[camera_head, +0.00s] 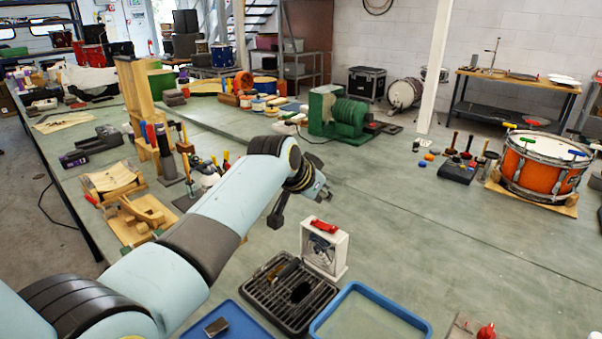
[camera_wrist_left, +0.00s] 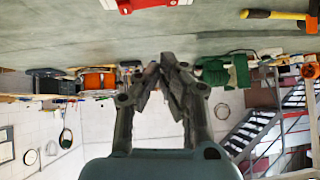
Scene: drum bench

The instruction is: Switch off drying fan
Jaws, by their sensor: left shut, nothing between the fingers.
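The drying fan is a small white box (camera_head: 325,253) with a dark round grille, standing upright at the back right of a black slatted rack (camera_head: 290,292). A red switch or handle (camera_head: 323,226) is on its top; I cannot tell its on or off position. In the left wrist view, which is upside down, the red part (camera_wrist_left: 150,4) shows at the top edge, cut off. My left gripper (camera_head: 278,214) is above the bench, left of and higher than the fan, apart from it. Its fingers (camera_wrist_left: 167,60) are shut and empty. My right gripper is not in view.
A green machine (camera_head: 340,115) stands behind, and an orange drum (camera_head: 535,170) at the right.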

